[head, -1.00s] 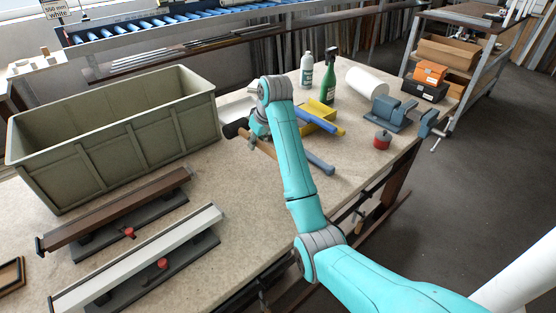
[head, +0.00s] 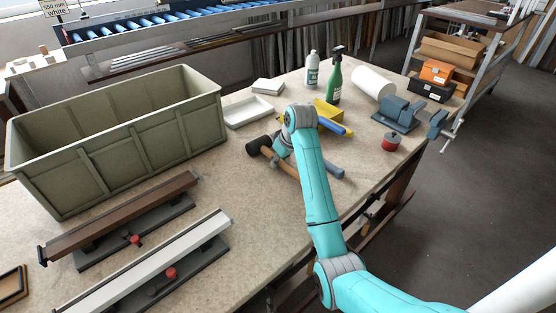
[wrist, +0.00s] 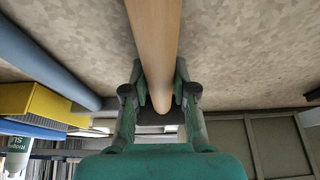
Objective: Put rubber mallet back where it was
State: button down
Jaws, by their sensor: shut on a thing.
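The rubber mallet, with a black head (head: 259,146) and a pale wooden handle (head: 287,168), is over the table right of the green-grey crate. My gripper (head: 284,150) is at its handle, partly hidden behind my arm's turquoise wrist. In the wrist view my gripper (wrist: 160,92) is shut on the wooden handle (wrist: 153,40), which runs between the two fingers. The dark head (wrist: 160,116) shows just beyond the fingers, mostly hidden. I cannot tell whether the mallet touches the table.
A blue-grey bar (head: 333,170) lies right of the mallet, near a yellow bin (head: 326,109). A white tray (head: 248,112) is behind it. The crate (head: 130,150), bottles, a vise (head: 398,114) and a red-topped pot (head: 390,142) stand around. Table in front of the mallet is clear.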

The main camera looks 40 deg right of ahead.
aim_at(284, 162)
jog(key=c, duration=0.9)
grip_release()
jog(key=shift+f, duration=0.1)
jog(key=v, duration=0.7)
jog(key=shift+s+r, duration=0.1)
jog(key=shift+r, duration=0.25)
